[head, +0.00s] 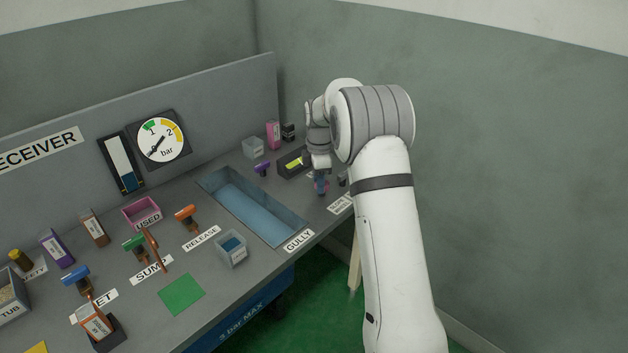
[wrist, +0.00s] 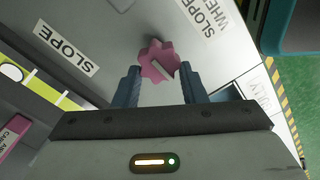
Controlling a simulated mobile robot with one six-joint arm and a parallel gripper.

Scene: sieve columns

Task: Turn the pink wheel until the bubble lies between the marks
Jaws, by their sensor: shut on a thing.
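In the head view the gripper (head: 320,178) points down at the wheel, which is mostly hidden. The yellow-green level (head: 293,163) lies in a dark housing just left of the gripper. In the wrist view the level (wrist: 50,93) is cut by the left edge. Its pale round bubble (wrist: 12,72) shows near that edge, with a dark line beside it. I cannot tell whether it lies between both marks.
A purple-handled valve (head: 262,168), a clear box (head: 253,147) and a pink box (head: 273,134) stand left of and behind my gripper. The blue gully (head: 250,208) is sunk in the bench. The bench's right edge is close to the wheel.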

